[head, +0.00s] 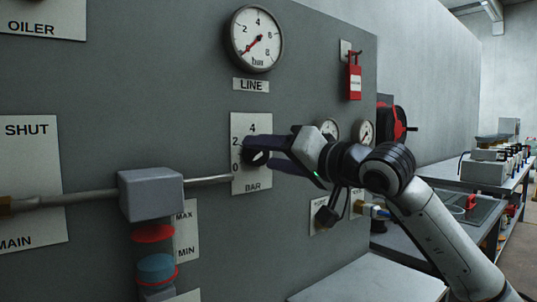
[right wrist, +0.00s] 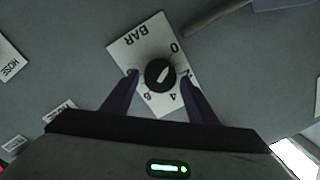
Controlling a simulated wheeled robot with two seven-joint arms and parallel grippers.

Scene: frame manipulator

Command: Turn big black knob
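The big black knob (right wrist: 160,74) sits on a white BAR plate (head: 251,125) on the grey panel. A white mark on the knob lies aslant; which number it points at is hard to tell. In the head view the knob (head: 257,157) is partly hidden by my right gripper (head: 268,156). My left gripper is not in view.
A grey box (head: 151,194) on a pipe stands out left of the plate, with red and blue discs below. A red lock tag (head: 354,80) hangs at upper right. Small gauges (head: 366,131) sit behind my right arm. A workbench with equipment (head: 488,170) stands at far right.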

